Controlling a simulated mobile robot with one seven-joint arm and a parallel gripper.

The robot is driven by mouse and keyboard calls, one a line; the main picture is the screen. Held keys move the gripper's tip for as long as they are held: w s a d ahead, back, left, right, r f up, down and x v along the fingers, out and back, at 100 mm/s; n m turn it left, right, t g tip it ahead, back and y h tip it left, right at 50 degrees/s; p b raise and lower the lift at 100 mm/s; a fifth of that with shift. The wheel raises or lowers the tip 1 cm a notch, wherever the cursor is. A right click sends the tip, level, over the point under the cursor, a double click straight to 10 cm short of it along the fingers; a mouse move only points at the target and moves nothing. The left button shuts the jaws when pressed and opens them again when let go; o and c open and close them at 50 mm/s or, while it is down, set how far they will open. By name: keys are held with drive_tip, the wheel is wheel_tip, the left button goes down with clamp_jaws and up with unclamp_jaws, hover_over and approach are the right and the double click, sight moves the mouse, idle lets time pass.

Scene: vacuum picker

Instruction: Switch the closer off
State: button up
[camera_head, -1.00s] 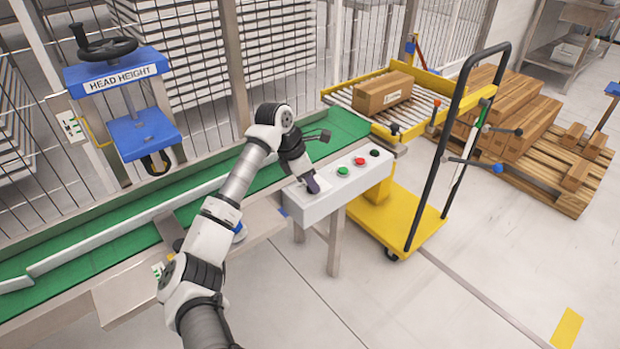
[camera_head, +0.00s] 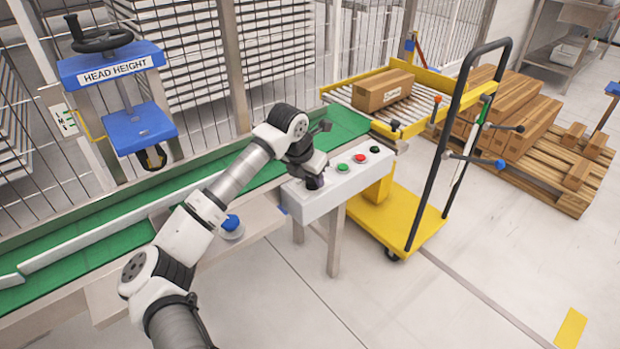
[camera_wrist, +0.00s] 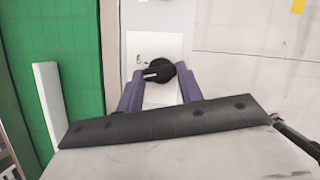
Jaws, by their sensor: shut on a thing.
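A black rotary knob (camera_wrist: 160,70) with a white mark sits on a white label plate (camera_wrist: 170,45) on the control box. In the wrist view the mark points left and slightly down. My gripper (camera_wrist: 158,78) has its purple fingers on either side of the knob and is shut on it. In the head view my gripper (camera_head: 314,183) is over the left end of the white control box (camera_head: 320,200) and hides the knob. Green (camera_head: 342,168), red (camera_head: 360,158) and black (camera_head: 375,150) buttons are to its right.
A green conveyor (camera_head: 110,245) with a white guide rail runs behind the box. A HEAD HEIGHT unit (camera_head: 112,68) stands at the left. A yellow cart (camera_head: 410,225) with a black handle is close on the right. A cardboard box (camera_head: 382,90) lies on rollers behind.

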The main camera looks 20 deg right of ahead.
drive_tip(key=shift+n, duration=0.6)
drive_tip(key=shift+t, duration=0.3)
drive_tip(key=o, duration=1)
drive_tip(key=v, duration=0.9)
drive_tip(key=b+v, duration=0.1)
drive_tip(key=v, duration=0.4)
drive_tip(key=shift+d+r, duration=0.1)
drive_tip(key=shift+d, duration=0.3)
